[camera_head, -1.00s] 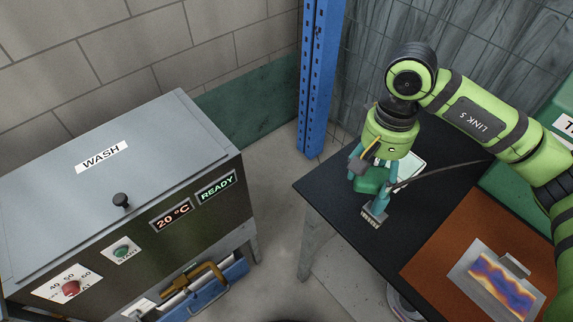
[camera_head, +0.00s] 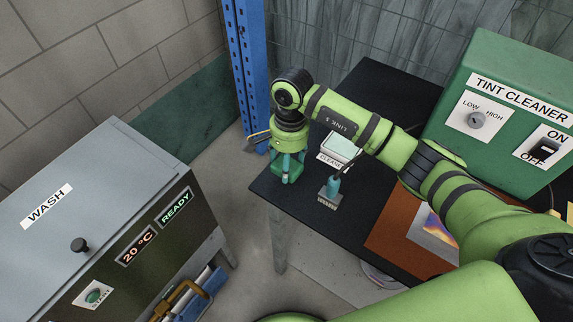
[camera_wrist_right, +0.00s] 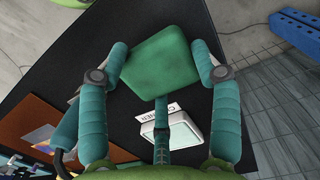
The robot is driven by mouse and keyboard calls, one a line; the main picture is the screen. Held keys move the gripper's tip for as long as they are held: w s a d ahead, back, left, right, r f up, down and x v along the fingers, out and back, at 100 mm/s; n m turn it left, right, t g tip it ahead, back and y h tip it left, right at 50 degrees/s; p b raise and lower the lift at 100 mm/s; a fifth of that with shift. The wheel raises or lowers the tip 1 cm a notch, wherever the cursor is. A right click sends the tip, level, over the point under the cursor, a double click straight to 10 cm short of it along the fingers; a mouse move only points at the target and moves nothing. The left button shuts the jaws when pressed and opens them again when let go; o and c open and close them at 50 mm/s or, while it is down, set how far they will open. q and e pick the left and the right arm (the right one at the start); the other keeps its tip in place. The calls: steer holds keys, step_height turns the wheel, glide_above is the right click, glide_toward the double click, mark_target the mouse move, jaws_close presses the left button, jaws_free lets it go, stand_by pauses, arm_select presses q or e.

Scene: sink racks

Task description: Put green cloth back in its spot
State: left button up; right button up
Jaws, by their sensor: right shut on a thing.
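The green cloth (camera_wrist_right: 160,62) is a thick, roughly square green pad. In the right wrist view it sits between the fingers of my right gripper (camera_head: 287,172), which is shut on it. In the head view the gripper points down over the left corner of the black table (camera_head: 375,90), and its fingers mostly hide the cloth. I cannot tell exactly how high the cloth is above the table. A white tray (camera_head: 341,148) labelled "CLEANER", with a pale inside, lies to the right of the gripper. My left gripper is not in view.
A teal-handled brush (camera_head: 330,192) with a cord stands on the table in front of the tray. An orange-brown mat (camera_head: 395,245) and a green tint cleaner machine (camera_head: 510,120) are to the right. A grey wash cabinet (camera_head: 100,215) stands left across a floor gap. A blue post (camera_head: 246,60) rises behind.

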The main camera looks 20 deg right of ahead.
step_height(320, 180, down, 2)
steer(key=shift+f+p, duration=0.2)
steer(key=shift+p, duration=0.1)
steer(key=shift+f+b, duration=0.3)
steer(key=o, duration=1.1)
steer(key=shift+r, duration=0.1)
steer(key=shift+r+p, duration=0.25)
steer(key=shift+p, duration=0.1)
steer(key=r+b, duration=0.1)
steer(key=r, duration=0.2)
steer(key=r+b, duration=0.2)
steer(key=r, duration=0.2)
steer(key=r+b, duration=0.1)
steer(key=r, duration=0.3)
steer(key=shift+w+d, duration=0.3)
steer(key=shift+d, duration=0.1)
steer(key=shift+r, duration=0.3)
